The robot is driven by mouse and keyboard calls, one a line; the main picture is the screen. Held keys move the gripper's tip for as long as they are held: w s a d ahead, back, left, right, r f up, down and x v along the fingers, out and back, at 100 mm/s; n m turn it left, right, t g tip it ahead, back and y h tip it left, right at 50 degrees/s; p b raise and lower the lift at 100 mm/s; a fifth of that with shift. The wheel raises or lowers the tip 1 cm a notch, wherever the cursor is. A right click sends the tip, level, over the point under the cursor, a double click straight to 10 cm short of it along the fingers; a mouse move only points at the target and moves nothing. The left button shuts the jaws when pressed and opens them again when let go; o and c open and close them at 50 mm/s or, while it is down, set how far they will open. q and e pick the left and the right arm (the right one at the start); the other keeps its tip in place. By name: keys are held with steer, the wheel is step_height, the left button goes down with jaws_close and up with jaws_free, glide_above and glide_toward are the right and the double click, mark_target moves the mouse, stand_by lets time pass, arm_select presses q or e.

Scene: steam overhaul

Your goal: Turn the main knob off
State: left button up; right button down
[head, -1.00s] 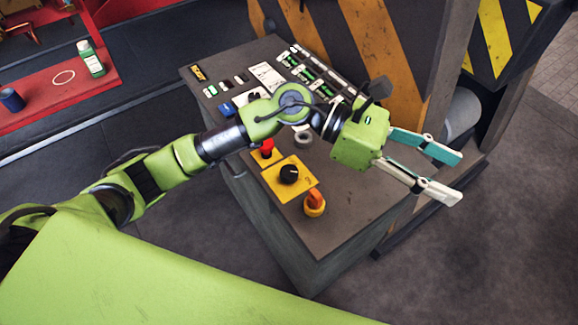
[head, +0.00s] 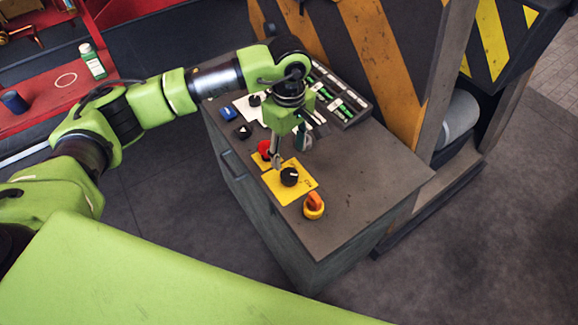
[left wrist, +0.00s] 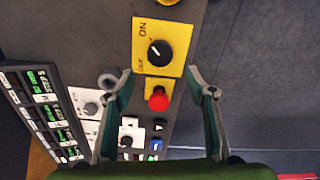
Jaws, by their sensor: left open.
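The main knob (head: 289,176) is a round black knob on a yellow plate (head: 306,189) on the console top. In the left wrist view the black knob (left wrist: 160,53) sits at upper middle, with ON and OFF lettering to its left. A pale mark shows on the knob; its exact setting is hard to tell. My left gripper (head: 288,152) points down at the console, just behind the knob in the head view. Its fingers (left wrist: 158,78) are open and empty, spread to either side of the red button (left wrist: 158,99). My right gripper is not in view.
An orange knob on a yellow base (head: 314,206) is close in front of the main knob. Small switches and a raised switch panel (head: 340,100) are behind. A striped wall (head: 378,50) rises behind the console. The console's front right is bare.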

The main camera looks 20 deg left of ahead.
mark_target(289, 174)
arm_select(q)
step_height(289, 174, down, 8)
steer(key=shift+r+p, duration=0.2)
steer(key=shift+p, duration=1.05)
steer(key=shift+f, duration=0.6)
steer(key=c, duration=1.1)
